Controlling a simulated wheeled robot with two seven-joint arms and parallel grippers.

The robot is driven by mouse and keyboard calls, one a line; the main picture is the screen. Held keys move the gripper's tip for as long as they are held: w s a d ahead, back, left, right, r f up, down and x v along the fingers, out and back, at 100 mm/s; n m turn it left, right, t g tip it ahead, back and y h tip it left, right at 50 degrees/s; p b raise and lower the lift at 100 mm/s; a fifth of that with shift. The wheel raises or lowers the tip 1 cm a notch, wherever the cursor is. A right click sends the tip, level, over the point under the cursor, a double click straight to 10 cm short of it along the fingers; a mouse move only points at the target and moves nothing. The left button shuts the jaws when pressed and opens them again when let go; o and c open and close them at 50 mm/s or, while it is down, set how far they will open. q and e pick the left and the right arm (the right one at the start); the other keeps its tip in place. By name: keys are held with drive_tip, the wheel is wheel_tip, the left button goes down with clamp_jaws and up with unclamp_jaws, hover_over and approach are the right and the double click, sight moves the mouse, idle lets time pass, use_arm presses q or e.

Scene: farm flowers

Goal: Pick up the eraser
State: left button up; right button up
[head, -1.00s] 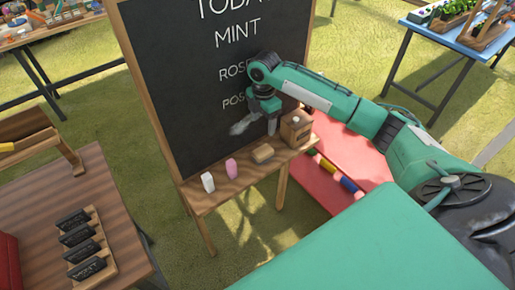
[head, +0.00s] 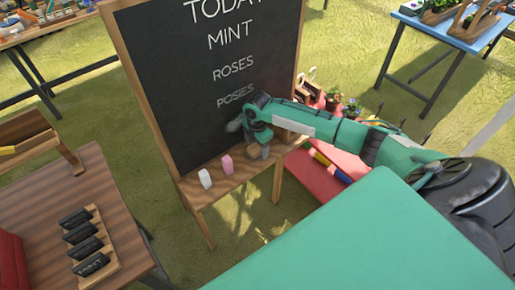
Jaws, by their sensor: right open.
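The chalkboard (head: 208,75) has a wooden ledge (head: 212,192) along its lower front. A white block (head: 205,178) and a pink block (head: 227,164) stand on the ledge's left part. The tan eraser, to the right of the pink block, is now covered by my right gripper and cannot be made out. My right gripper (head: 251,139) is low over that part of the ledge, with its fingers apart. I cannot tell whether it touches the eraser. My left gripper is not in view.
A brown table (head: 105,215) at left holds a wooden rack with several dark labelled blocks. A red surface (head: 312,180) lies behind the ledge's right end under my right arm. A blue table (head: 440,35) with planters stands at upper right. Grass lies between.

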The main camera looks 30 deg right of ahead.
sight(258, 147)
drive_tip(key=c, duration=1.1)
drive_tip(key=shift+s+r+b, duration=0.15)
drive_tip(key=shift+r+b, duration=0.05)
drive_tip(key=shift+b, duration=0.2)
wheel_tip(258, 147, up, 6)
drive_tip(key=shift+r+b, duration=0.2)
drive_tip(key=shift+b, duration=0.75)
drive_tip(key=s+b, duration=0.1)
drive_tip(key=s, duration=0.5)
drive_tip(key=s+d+b, duration=0.1)
drive_tip(key=s, duration=0.6)
drive_tip(key=s+b, duration=0.1)
drive_tip(key=s, duration=0.5)
drive_tip(key=shift+s+d+r, duration=0.1)
drive_tip(key=shift+s+d, duration=0.2)
drive_tip(key=shift+s, duration=0.05)
